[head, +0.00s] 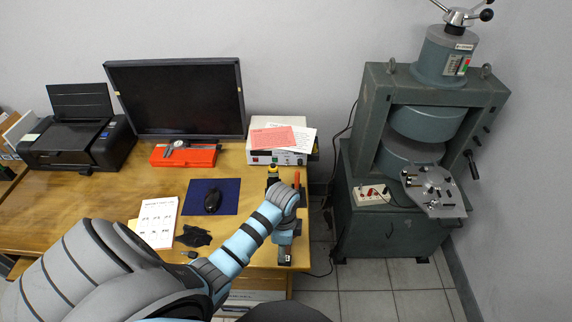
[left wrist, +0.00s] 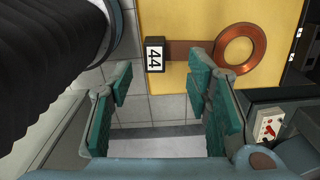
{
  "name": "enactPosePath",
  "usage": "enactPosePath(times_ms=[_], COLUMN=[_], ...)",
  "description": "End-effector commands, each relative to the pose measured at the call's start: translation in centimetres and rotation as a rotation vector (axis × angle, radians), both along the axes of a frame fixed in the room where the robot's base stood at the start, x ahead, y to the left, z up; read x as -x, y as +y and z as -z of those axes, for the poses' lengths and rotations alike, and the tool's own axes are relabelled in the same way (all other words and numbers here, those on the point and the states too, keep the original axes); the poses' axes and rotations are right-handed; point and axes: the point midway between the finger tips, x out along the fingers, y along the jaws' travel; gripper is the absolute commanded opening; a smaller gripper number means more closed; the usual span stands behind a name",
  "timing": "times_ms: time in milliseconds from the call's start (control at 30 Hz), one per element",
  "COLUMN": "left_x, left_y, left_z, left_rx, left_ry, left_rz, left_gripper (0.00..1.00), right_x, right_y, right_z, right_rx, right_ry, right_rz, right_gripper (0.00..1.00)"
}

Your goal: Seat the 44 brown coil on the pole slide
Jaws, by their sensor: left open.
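The brown coil (left wrist: 240,50) is a copper ring on a flat brown strip (left wrist: 186,53) in the left wrist view. The strip ends in a black-framed white tag marked 44 (left wrist: 154,55). The coil is on the yellow table, near its corner. In the head view the tag (head: 287,257) shows at the front right corner, and my wrist hides the ring. My left gripper (left wrist: 165,90) is open and empty, with its green fingers apart just short of the strip. In the head view this gripper (head: 285,240) is at the table's right edge. I cannot make out the pole slide clearly.
The grey-green magnet (head: 428,122) stands at the right with a studded plate (head: 436,192) in front and a red-switched box (head: 372,194) beside it. Tiled floor separates it from the table (head: 120,180).

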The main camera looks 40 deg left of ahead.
Motion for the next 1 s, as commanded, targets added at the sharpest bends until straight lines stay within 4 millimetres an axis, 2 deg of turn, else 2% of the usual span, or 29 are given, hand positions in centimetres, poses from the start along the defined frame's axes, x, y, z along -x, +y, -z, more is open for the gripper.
enactPosePath(times_ms=[300,533,800,1000], left_x=[0.8,0.8,0.8,0.8], left_y=[-0.2,-0.2,-0.2,-0.2], left_z=[5.3,5.4,5.4,5.4], left_rx=[0.0,-0.001,-0.001,-0.001], left_ry=[0.001,0.0,0.0,0.0], left_rz=[-0.002,-0.001,-0.002,-0.002], left_gripper=[0.45,0.45,0.02,0.0], right_x=[0.0,0.0,0.0,0.0], right_y=[0.0,0.0,0.0,0.0], right_z=[1.3,1.2,1.1,1.1], right_rx=[0.0,0.0,0.0,-0.001], right_ry=[0.0,0.001,0.001,0.001], right_rz=[0.0,0.0,0.0,0.0], right_gripper=[0.34,0.34,0.34,0.34])
